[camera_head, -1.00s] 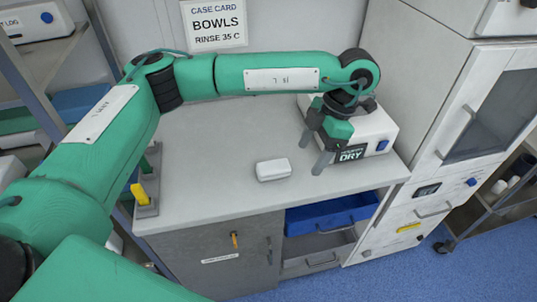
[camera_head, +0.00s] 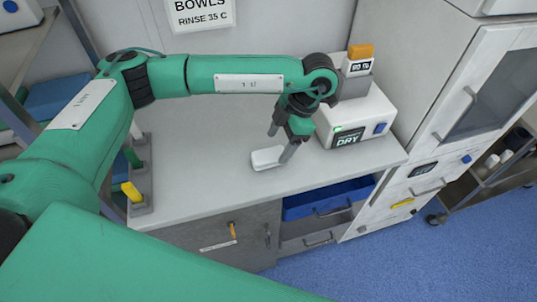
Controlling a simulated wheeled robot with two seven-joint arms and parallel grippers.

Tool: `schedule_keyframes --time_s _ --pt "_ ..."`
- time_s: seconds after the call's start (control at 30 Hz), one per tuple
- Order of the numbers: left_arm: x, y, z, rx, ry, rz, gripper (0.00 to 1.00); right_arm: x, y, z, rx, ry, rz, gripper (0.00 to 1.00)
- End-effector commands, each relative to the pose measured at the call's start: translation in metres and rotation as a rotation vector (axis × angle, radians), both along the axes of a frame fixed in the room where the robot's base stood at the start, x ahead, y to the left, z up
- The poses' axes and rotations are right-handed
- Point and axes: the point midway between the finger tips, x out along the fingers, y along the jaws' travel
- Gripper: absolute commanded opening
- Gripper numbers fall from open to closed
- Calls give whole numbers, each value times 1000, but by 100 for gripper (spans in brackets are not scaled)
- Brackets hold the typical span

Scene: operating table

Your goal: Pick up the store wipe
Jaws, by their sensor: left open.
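The store wipe, which I take to be the small white rounded block (camera_head: 266,158), lies on the grey counter near its front edge. My left gripper (camera_head: 280,143) comes down from above and is open. One finger is over the block's right end in the picture, and the other is behind it. I cannot tell whether a finger touches the block. The finger hides part of the block's right side. My right gripper is not in view.
A white box marked DRY (camera_head: 355,120) stands right of the gripper, with an orange-topped item (camera_head: 358,60) behind. A blue drawer (camera_head: 325,198) is open below. Coloured levers (camera_head: 132,192) stand at the counter's left end. The counter's left part (camera_head: 200,150) is clear.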

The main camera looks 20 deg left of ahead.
Motion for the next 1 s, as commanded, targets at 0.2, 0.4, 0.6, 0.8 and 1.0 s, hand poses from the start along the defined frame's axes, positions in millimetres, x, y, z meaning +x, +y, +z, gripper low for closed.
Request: schedule_keyframes --time_s 0.2,0.4,0.6,0.8,1.0 --pt "-8 16 -22 2 4 2 71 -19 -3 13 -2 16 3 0" --pt "-12 21 -43 1 2 2 71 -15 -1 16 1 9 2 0" --pt "-12 22 -45 1 1 1 71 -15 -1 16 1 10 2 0" --pt "-12 21 -45 1 1 1 38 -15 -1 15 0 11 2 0" --pt "-12 21 -45 1 1 1 23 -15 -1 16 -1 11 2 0"
